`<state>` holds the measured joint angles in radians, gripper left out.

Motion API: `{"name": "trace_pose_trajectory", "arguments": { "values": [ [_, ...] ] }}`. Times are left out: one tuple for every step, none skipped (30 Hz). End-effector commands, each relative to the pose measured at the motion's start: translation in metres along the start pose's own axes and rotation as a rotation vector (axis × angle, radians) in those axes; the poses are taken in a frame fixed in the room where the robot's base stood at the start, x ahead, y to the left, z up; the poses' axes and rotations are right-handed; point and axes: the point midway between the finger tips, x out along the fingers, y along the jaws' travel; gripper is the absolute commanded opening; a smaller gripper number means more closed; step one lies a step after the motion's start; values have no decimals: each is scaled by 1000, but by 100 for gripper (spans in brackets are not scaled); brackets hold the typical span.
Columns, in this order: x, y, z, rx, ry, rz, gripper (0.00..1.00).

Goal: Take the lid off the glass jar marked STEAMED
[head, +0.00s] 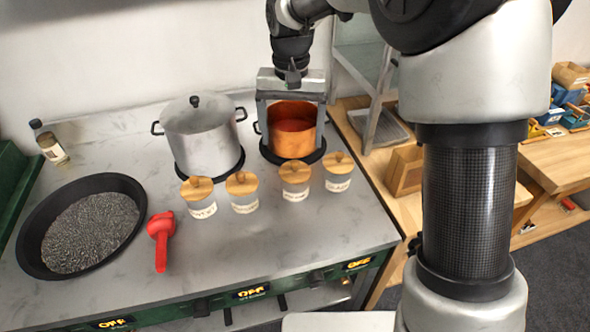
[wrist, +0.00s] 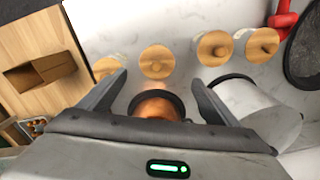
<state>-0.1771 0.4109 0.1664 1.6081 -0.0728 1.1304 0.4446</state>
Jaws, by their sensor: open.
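Several glass jars with round wooden lids stand in a row on the stove top, all lids on. Their labels are too small to read surely, so I cannot tell which says STEAMED. From left in the head view, the lids are the first (head: 197,188), second (head: 241,183), third (head: 295,171) and fourth (head: 339,162). The wrist view shows the row reversed, the third lid (wrist: 157,61) lying just beyond my fingertips in the picture, apart from them. My gripper (head: 291,118) is open and empty above the copper pot, behind the jars; its fingers also show in the wrist view (wrist: 160,82).
A black pan (head: 28,245) and a red tool (head: 161,235) lie at left. The counter in front of the jars is clear.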

Motion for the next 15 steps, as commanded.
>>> {"name": "trace_pose_trajectory", "arguments": {
  "values": [
    [12,0,1,0,-3,1,84],
    [17,0,1,0,-3,1,84],
    [23,0,0,0,-2,0,84],
    [28,0,0,0,-2,0,84],
    [31,0,0,-1,-1,0,84],
    [35,0,0,-1,-1,0,84],
    [37,0,0,-1,-1,0,84],
    [38,0,0,-1,0,0,84],
    [40,0,0,-1,1,0,84],
    [41,1,0,-1,1,0,84],
    [43,1,0,-1,1,0,84],
    [47,2,0,-1,1,0,84],
    [51,3,0,-1,0,1,84],
    [55,4,1,-1,-1,1,84],
    [62,6,1,0,-2,1,84]
  ]
}}
